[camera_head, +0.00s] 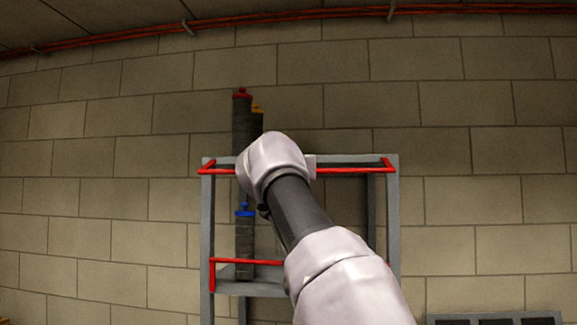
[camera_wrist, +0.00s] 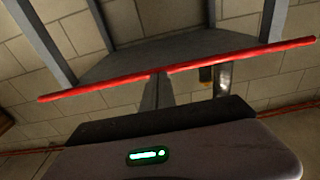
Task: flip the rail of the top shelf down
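The grey shelf rack (camera_head: 206,225) stands against the wall. The red rail of the top shelf (camera_head: 345,170) runs across its front, with short red end arms slanting back to the posts. In the wrist view the rail (camera_wrist: 100,88) crosses the picture, slightly tilted, in front of a grey shelf board (camera_wrist: 150,52). My gripper (camera_wrist: 158,78) shows there as dark fingers close together in the middle, with tips overlapping the rail. Contact with it cannot be told. In the head view my arm hides the fingers and the rail's middle left.
Dark cylinders with a red cap (camera_head: 242,95) and a yellow cap (camera_head: 257,110) stand at the top shelf's left. A blue-capped cylinder (camera_head: 245,240) stands on the lower shelf, behind its raised red rail (camera_head: 245,261). A dark crate (camera_head: 495,319) is at lower right.

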